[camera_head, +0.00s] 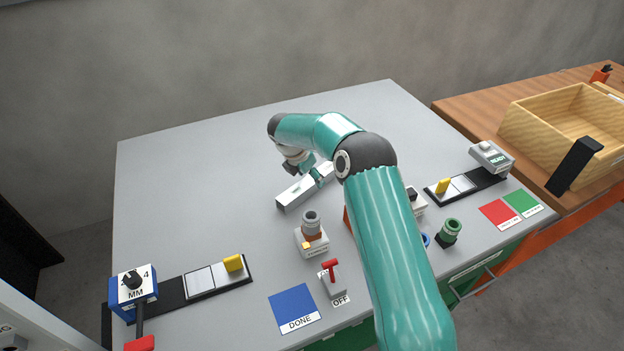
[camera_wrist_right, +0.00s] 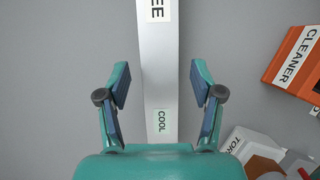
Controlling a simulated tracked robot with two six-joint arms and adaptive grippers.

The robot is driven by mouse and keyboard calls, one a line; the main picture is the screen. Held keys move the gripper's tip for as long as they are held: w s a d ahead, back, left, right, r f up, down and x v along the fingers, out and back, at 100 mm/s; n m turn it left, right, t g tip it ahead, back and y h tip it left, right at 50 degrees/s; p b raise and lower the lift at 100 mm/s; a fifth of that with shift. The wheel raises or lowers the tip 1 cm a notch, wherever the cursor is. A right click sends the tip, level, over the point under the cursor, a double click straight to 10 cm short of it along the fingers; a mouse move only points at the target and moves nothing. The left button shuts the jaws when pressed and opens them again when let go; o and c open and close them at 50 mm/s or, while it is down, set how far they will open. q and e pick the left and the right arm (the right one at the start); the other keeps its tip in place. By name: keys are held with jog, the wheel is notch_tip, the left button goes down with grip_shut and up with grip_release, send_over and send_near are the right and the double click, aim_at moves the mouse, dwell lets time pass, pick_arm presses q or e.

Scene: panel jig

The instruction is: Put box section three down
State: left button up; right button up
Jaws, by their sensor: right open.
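Box section three is a long silver square bar (camera_head: 292,196) that appears to lie on the grey table in the head view, pointing up to the right. In the right wrist view, the bar (camera_wrist_right: 158,65) runs up the middle, with a label ending in "EE" and a "COOL" label. My right gripper (camera_head: 318,174) is at the bar in the head view. In the wrist view, the open jaws (camera_wrist_right: 159,85) stand on either side of the bar with a gap at each side. My arm hides part of the bar's far end. My left gripper is not in view.
An orange "CLEANER" box (camera_wrist_right: 295,65) lies right of the bar in the wrist view. A grey fixture (camera_head: 311,238), a red-handled switch (camera_head: 332,278) and a blue "DONE" patch (camera_head: 293,305) are at the front. A wooden crate (camera_head: 545,140) stands right. The table's back left is clear.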

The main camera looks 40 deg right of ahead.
jog(key=shift+o, duration=0.5)
jog(key=v, duration=0.9)
jog(key=shift+b, duration=0.3)
jog(key=a+b+v, duration=0.1)
jog(key=b+v, duration=0.1)
jog(key=v, duration=0.3)
send_near(311, 181)
jog(key=x, duration=0.5)
jog(key=shift+w, duration=0.1)
jog(key=shift+p+x, duration=0.3)
jog(key=shift+x, duration=2.45)
jog(key=shift+w+d+r, duration=0.15)
jog(key=shift+w, duration=0.05)
grip_shut()
